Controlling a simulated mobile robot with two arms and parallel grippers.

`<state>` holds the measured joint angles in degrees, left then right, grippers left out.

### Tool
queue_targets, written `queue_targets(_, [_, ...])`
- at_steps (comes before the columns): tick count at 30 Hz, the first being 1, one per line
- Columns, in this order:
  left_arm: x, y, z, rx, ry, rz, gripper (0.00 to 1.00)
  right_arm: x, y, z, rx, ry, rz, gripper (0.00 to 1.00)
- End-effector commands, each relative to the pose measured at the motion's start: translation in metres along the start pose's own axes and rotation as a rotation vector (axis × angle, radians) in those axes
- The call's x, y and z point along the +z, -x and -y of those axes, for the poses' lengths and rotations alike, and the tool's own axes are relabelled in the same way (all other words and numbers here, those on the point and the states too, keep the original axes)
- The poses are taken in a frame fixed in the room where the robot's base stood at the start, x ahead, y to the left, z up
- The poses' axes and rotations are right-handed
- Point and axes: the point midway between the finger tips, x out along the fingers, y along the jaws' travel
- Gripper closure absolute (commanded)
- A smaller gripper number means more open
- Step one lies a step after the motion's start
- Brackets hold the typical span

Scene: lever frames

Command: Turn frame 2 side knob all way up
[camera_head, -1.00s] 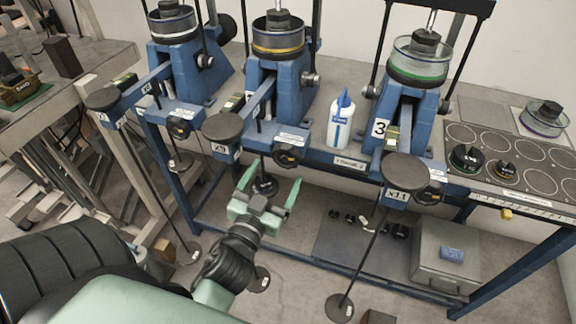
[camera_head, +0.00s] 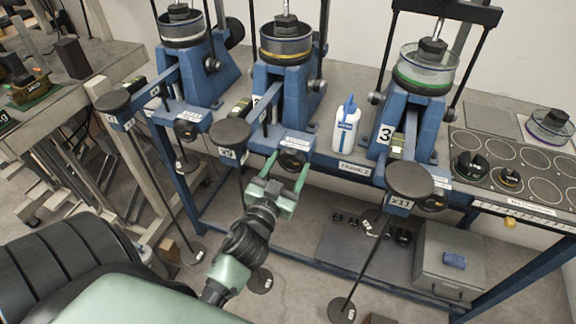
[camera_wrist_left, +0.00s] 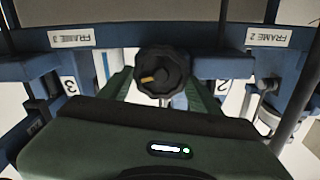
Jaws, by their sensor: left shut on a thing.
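Frame 2 (camera_head: 283,88) is the middle blue lever frame, with a yellow-ringed cell on top. Its black, scalloped side knob (camera_head: 292,160) sits at the front, and in the left wrist view the knob (camera_wrist_left: 162,75) is round with a yellow mark on its left side. My left gripper (camera_head: 287,168) has its green fingers on either side of this knob and is shut on it. The fingers also flank it in the left wrist view (camera_wrist_left: 160,90). My right gripper is not in view.
A round black lever pan (camera_head: 231,131) marked x9 is close left of the gripper. A white-and-blue bottle (camera_head: 345,128) stands right of frame 2. Frame 3 (camera_head: 407,120) and its x11 pan (camera_head: 410,180) are farther right. Below, a shelf holds a grey box (camera_head: 447,262).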

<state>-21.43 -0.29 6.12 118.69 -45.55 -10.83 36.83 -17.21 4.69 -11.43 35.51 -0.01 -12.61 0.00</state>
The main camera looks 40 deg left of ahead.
Motion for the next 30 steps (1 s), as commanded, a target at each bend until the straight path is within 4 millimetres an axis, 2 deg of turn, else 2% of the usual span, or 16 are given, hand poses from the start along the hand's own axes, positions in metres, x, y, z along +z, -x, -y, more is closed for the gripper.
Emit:
queue_targets(13, [0.000,0.000,0.000,0.000,-0.058,-0.001,0.77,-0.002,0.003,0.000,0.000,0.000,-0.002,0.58])
queue_targets(14, [0.000,0.000,0.000,0.000,-0.058,-0.001,0.29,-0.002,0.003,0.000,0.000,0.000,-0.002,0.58])
queue_targets(15, [0.000,0.000,0.000,0.000,-0.058,-0.001,0.17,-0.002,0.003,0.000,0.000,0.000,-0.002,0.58])
queue_targets(16, [0.000,0.000,0.000,0.000,-0.058,-0.001,0.15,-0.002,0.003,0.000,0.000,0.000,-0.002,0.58])
queue_targets(25, [0.000,0.001,0.000,0.000,-0.057,-0.001,0.15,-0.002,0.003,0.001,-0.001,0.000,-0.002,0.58])
queue_targets(30, [0.003,0.019,-0.001,0.000,-0.056,0.003,0.15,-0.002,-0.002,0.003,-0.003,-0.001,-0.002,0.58])
